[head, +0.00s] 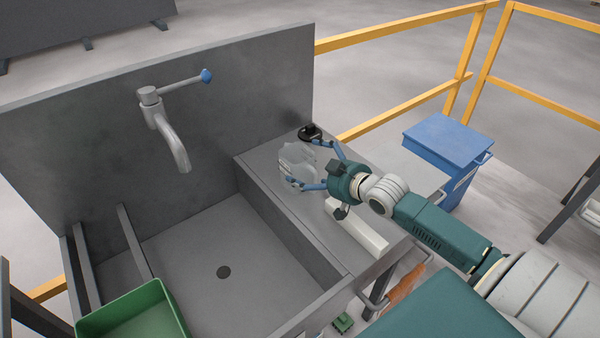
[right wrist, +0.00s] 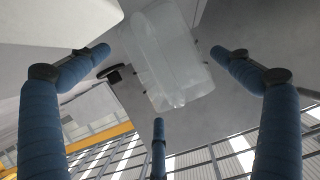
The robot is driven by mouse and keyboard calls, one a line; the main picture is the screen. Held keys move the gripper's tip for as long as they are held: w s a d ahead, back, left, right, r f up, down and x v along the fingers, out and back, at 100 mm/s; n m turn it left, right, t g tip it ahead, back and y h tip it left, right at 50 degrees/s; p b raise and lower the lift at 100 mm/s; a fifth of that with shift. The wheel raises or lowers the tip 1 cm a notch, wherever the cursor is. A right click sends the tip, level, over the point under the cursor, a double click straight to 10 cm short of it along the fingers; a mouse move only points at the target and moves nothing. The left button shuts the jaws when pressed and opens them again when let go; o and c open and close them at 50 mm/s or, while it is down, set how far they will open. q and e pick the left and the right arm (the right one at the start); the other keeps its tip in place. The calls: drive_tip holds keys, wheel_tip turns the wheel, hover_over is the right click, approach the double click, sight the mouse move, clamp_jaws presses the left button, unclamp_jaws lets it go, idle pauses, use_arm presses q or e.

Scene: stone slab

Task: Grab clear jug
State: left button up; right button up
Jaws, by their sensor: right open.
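The clear jug (head: 296,163) is a pale, see-through container on the counter right of the sink basin in the head view. In the right wrist view the jug (right wrist: 168,58) lies ahead between the spread fingers. My right gripper (head: 316,168) is open, with its blue fingers on either side of the jug. In the right wrist view the right gripper (right wrist: 165,75) shows three blue fingers apart, with gaps to the jug. Whether any finger touches it cannot be told. My left gripper is not in view.
A black object (head: 310,132) stands just behind the jug. A white block (head: 357,226) lies nearer on the counter. The sink basin (head: 190,265), a faucet (head: 165,125) and a green bin (head: 135,315) are left. A blue cart (head: 447,140) stands right.

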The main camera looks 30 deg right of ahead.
drive_tip(key=x, duration=0.3)
drive_tip(key=shift+w, duration=0.2)
drive_tip(key=shift+w+f, duration=0.1)
drive_tip(key=shift+w, duration=0.05)
drive_tip(key=c, duration=0.9)
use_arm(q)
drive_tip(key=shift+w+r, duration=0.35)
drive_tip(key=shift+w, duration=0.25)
use_arm(e)
drive_tip(key=shift+c, duration=0.2)
